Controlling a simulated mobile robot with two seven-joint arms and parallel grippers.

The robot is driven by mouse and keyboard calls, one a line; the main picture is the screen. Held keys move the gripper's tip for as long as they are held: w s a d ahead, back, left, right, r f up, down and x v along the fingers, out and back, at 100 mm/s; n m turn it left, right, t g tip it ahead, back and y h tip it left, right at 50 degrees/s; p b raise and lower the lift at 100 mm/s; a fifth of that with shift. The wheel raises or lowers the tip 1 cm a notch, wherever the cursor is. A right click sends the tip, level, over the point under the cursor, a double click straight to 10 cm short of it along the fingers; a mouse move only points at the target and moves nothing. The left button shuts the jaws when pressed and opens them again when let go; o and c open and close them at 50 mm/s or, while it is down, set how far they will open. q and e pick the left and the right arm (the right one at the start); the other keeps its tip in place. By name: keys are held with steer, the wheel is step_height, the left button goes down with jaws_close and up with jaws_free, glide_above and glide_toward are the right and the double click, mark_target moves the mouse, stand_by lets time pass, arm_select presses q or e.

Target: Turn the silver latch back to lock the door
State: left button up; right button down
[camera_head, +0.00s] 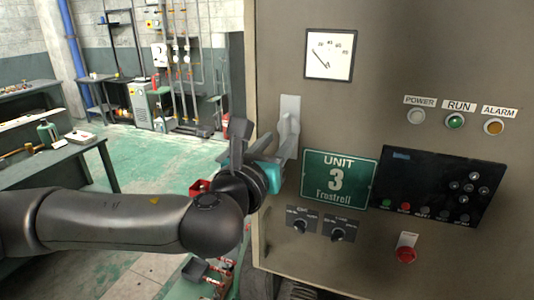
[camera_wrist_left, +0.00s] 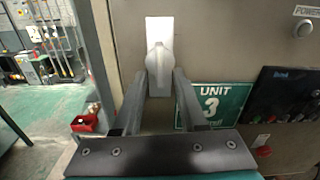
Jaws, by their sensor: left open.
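The silver latch (camera_head: 289,118) is on the left edge of the grey cabinet door (camera_head: 380,95), with its handle pointing down. In the left wrist view the latch (camera_wrist_left: 159,32) shows its plate and a handle whose lower end is between the fingertips. My left gripper (camera_wrist_left: 159,78) is open, with one finger on each side of the handle; I cannot tell whether either finger touches it. In the head view my left gripper (camera_head: 275,157) reaches the latch from the lower left. My right gripper is not in view.
A green UNIT 3 sign (camera_head: 338,179) and two dark knobs (camera_head: 300,226) are just right of and below the latch. A control panel (camera_head: 440,187) and a red button (camera_head: 406,254) are farther right. Open green floor (camera_head: 150,165) lies left of the cabinet.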

arm_select(q)
steer(key=v, duration=0.6)
steer(key=shift+s+a, duration=0.15)
steer(key=shift+s, duration=0.2)
